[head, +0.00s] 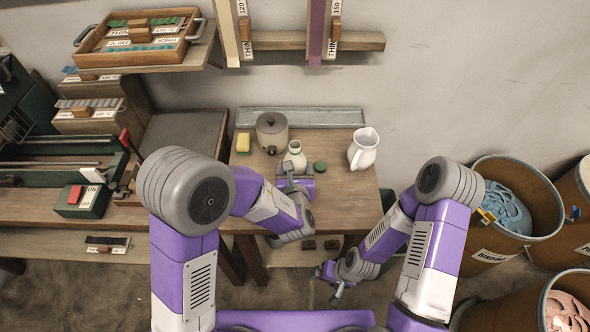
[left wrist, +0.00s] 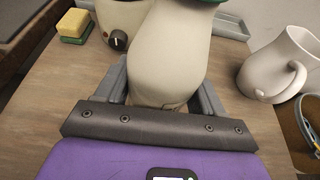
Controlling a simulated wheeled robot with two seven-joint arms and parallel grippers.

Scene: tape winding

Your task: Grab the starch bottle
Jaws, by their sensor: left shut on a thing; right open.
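The starch bottle (head: 295,157), a pale rounded bottle with a narrow neck, stands on the small wooden table. My left gripper (head: 293,176) is at its near side, low on the body. In the left wrist view the bottle (left wrist: 170,55) sits between the two grey fingers, which are shut on it; its top is cut off by the frame edge. It looks upright, and I cannot tell whether its base touches the table. My right gripper (head: 338,288) is open and empty, low in front of the table.
A cooking pot (head: 272,134) and a yellow-green sponge (head: 243,143) stand to the bottle's left. Large bins (head: 515,195) stand at the right. The table's right front is clear.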

